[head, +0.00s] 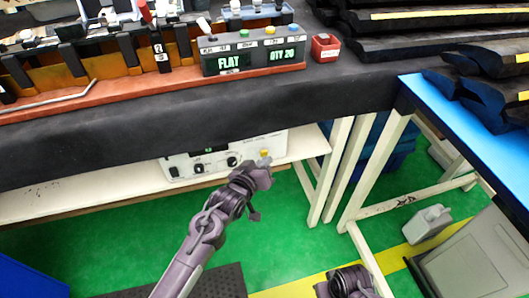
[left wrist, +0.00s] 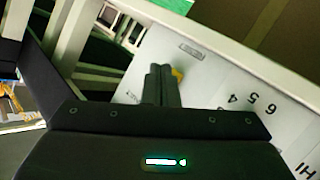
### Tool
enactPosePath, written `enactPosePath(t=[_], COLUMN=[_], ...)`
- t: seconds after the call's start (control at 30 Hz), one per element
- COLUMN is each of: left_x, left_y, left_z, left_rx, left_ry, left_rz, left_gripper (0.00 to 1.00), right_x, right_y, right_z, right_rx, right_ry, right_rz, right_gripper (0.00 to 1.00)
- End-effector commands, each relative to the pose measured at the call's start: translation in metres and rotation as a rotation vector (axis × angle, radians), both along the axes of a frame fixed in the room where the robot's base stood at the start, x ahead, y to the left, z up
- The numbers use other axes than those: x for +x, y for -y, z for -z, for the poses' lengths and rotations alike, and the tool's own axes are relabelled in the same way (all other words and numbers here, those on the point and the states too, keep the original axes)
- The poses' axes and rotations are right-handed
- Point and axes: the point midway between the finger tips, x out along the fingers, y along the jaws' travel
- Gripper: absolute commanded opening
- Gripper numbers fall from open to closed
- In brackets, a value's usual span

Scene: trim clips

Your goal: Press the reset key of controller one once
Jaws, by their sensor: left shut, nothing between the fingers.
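A white controller (head: 182,168) with dark knobs stands on the shelf under the bench; I cannot read a number on it. A yellow key (head: 264,152) is at the right of its front, and it also shows in the left wrist view (left wrist: 178,74). My left gripper (head: 265,162) is shut and empty, with its tips right at the yellow key. In the left wrist view its closed fingers (left wrist: 162,72) partly cover the key; I cannot tell whether they touch it. Part of my right arm shows at the bottom edge; its fingers do not show.
The dark bench edge (head: 200,125) overhangs the shelf (head: 60,200). On the bench are a display box (head: 253,60) reading FLAT with coloured buttons, a small red box (head: 325,47) and an orange fixture (head: 110,65). White table legs (head: 350,165) stand to the right.

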Motion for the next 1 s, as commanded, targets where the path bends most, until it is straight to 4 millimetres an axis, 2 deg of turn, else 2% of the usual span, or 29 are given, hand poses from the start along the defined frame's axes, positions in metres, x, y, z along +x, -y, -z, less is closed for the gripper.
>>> enactPosePath(t=[0.1,0.47,1.0], left_x=[-0.006,-0.008,-0.053], left_y=[0.002,0.003,0.017], left_z=[-0.001,-0.001,-0.001], left_rx=[-0.001,-0.001,-0.001], left_ry=[-0.001,0.0,-0.001], left_rz=[-0.001,0.0,0.0], left_gripper=[0.0,0.0,0.0], right_x=[0.0,0.0,0.0], right_y=[0.0,0.0,0.0], right_z=[-0.006,-0.007,-0.036], right_rx=[0.0,0.0,0.0], right_ry=[0.0,0.0,0.0], right_rz=[0.0,0.0,0.0], right_gripper=[0.36,0.36,0.36])
